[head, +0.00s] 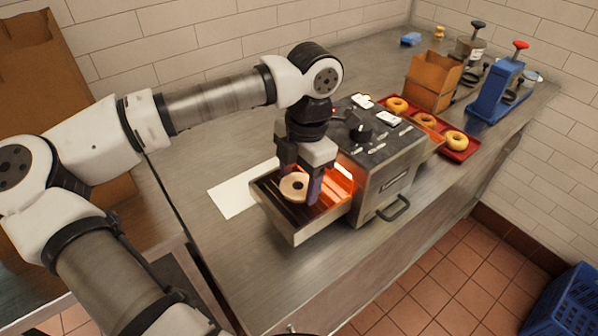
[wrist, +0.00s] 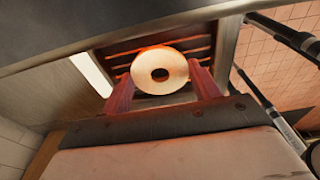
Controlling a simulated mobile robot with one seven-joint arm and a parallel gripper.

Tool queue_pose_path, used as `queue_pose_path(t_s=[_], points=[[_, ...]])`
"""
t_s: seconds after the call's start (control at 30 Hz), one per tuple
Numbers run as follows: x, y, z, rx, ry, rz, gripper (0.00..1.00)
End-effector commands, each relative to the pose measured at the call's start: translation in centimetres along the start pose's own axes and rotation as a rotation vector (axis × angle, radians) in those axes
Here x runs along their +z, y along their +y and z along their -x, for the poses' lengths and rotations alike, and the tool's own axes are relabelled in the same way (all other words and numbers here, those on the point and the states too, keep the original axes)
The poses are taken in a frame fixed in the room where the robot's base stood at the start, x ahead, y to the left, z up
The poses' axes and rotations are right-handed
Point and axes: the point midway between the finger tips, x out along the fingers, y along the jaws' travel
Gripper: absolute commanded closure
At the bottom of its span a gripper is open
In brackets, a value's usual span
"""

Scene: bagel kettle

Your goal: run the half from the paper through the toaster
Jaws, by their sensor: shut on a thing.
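A pale bagel half (head: 293,187) is between the fingers of my gripper (head: 300,183), at the open front of the toaster (head: 381,175). In the wrist view the bagel half (wrist: 159,71) shows its round cut face and centre hole, with a finger of my gripper (wrist: 160,85) on each side. My gripper is shut on it, over the toaster's dark slatted feed tray (head: 265,195). I cannot tell if the half touches the slats. The toaster's opening glows orange. The white paper (head: 232,196) lies bare on the counter to the left.
Behind the toaster, a red tray (head: 462,154) holds several bagels. A cardboard box (head: 432,82), a blue slicer-like device (head: 497,88) and a blue sponge (head: 411,39) stand farther back. A handle (head: 394,210) juts from the toaster's side. The counter left of the paper is clear.

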Motion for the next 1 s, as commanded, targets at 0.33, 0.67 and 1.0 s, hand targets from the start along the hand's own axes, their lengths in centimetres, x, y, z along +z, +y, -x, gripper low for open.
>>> queue_pose_path(t_s=[0.33,0.67,1.0], points=[[0.03,0.00,-0.10,0.000,0.000,0.000,0.28],[0.02,0.01,-0.10,0.000,0.000,0.000,0.11],[0.01,0.01,0.04,0.000,0.000,0.000,0.00]])
